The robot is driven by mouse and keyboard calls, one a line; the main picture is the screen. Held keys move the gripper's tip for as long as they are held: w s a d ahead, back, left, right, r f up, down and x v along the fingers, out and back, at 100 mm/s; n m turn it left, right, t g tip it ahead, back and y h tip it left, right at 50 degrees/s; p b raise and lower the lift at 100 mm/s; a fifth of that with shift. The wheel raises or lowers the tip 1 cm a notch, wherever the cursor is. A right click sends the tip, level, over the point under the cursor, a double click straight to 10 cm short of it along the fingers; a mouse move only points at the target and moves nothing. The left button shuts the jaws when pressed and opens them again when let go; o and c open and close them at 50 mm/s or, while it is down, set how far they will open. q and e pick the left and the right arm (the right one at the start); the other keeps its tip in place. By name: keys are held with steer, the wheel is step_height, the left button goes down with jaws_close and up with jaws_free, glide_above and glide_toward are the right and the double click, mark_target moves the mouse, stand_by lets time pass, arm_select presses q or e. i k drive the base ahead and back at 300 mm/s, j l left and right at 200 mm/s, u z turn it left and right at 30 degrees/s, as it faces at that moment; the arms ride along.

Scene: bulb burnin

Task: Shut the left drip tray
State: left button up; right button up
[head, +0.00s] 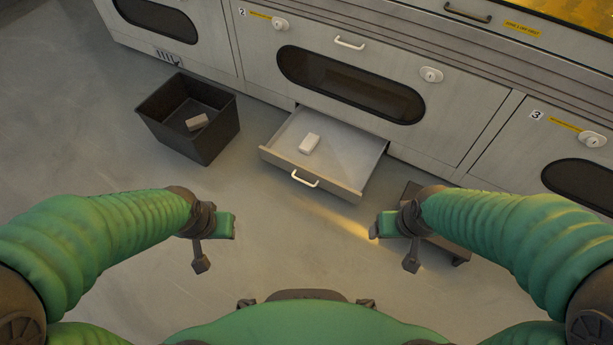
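A shallow grey drip tray (350,163) stands pulled out, drawer-like, from the base of the middle cabinet marked 2. It has a pale bar handle (304,181) on its front. A small white block (309,143) lies inside the tray. My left gripper (232,226) is nearer to me than the tray, to the left of its handle, and touches nothing. My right gripper (376,227) is nearer to me and to the right of the handle, also apart from the tray. The fingers of both are too small and foreshortened to tell open from shut.
A black open bin (190,142) with a grey block (197,121) in it stands on the floor left of the tray. A dark low object (440,240) is partly hidden behind my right arm. The floor between my grippers and the tray is clear.

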mark_target(344, 158)
steer(key=j+z, duration=0.5)
steer(key=j, duration=0.5)
steer(key=l+u, duration=0.3)
steer(key=l, duration=0.35)
steer(key=l+u, duration=0.35)
steer(key=l, duration=0.3)
steer(key=k+l+u, duration=0.1)
steer(key=l+u, duration=0.2)
steer(key=l, duration=0.35)
steer(key=k+l, duration=0.1)
steer(key=k, duration=0.55)
steer(key=i+z, duration=0.2)
steer(key=z, duration=0.25)
steer(key=i+j+z, duration=0.15)
steer(key=z, duration=0.35)
steer(key=i+j+z, duration=0.1)
steer(key=i+j, duration=0.35)
steer(key=j, duration=0.25)
steer(key=i+j+z, duration=0.15)
steer(key=j, duration=0.25)
steer(key=i+j+z, duration=0.1)
steer(key=i+j, duration=0.2)
steer(key=j, duration=0.05)
